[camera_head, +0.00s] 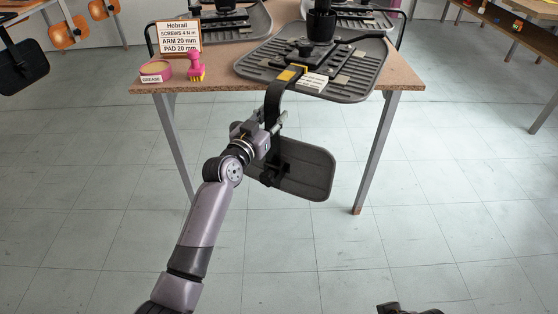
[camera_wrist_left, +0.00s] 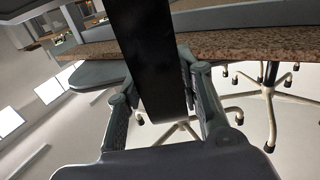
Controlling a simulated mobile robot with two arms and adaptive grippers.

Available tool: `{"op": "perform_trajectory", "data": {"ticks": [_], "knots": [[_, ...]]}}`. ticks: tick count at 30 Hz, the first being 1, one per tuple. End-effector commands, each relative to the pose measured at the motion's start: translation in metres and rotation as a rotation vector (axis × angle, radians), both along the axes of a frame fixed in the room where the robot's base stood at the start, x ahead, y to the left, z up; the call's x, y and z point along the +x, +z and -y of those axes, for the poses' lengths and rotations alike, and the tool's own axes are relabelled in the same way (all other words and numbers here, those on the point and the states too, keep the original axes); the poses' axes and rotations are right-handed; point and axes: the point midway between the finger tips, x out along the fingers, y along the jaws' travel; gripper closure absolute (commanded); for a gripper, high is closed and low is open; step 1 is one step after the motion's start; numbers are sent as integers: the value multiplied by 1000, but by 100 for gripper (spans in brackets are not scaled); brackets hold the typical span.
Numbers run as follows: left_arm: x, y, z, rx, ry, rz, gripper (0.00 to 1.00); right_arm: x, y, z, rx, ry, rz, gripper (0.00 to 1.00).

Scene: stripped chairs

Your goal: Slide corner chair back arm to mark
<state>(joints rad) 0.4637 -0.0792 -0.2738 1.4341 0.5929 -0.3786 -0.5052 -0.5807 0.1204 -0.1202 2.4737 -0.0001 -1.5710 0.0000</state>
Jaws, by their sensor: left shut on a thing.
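An upside-down dark chair seat (camera_head: 345,75) lies at the table's front corner. Its black back arm (camera_head: 273,98) comes out past the table edge and bends down to a dark backrest (camera_head: 305,170) hanging in front of the table. A yellow mark (camera_head: 287,75) and a white label (camera_head: 313,82) show near the arm's inner end. My left gripper (camera_head: 270,125) is shut on the back arm below the table edge. In the left wrist view the black back arm (camera_wrist_left: 150,50) runs between both fingers. A dark part, seemingly my right gripper (camera_head: 408,309), shows at the bottom edge.
The table (camera_head: 225,83) holds a sign (camera_head: 179,37), a pink grease tin (camera_head: 156,71), a pink tool (camera_head: 196,67) and other upturned seats (camera_head: 228,25). Table legs (camera_head: 376,150) stand beside the hanging backrest. The tiled floor in front is clear.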

Motion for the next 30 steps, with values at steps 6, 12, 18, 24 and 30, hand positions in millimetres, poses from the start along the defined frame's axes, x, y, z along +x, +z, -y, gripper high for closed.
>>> {"op": "perform_trajectory", "data": {"ticks": [6,12,18,24,30], "knots": [[-6,-1,-4,1,1,-2,100,1,-7,0,-2,0,-11,60],[-11,-1,-7,1,1,-2,100,5,-9,0,-3,0,-8,60],[-13,-1,-8,0,1,-1,60,8,-14,0,-3,1,-8,60],[-13,-1,-7,0,1,-1,46,8,-14,-1,-2,1,-10,60],[-13,-1,-7,0,0,-1,33,8,-12,-2,1,0,-6,60]]}}
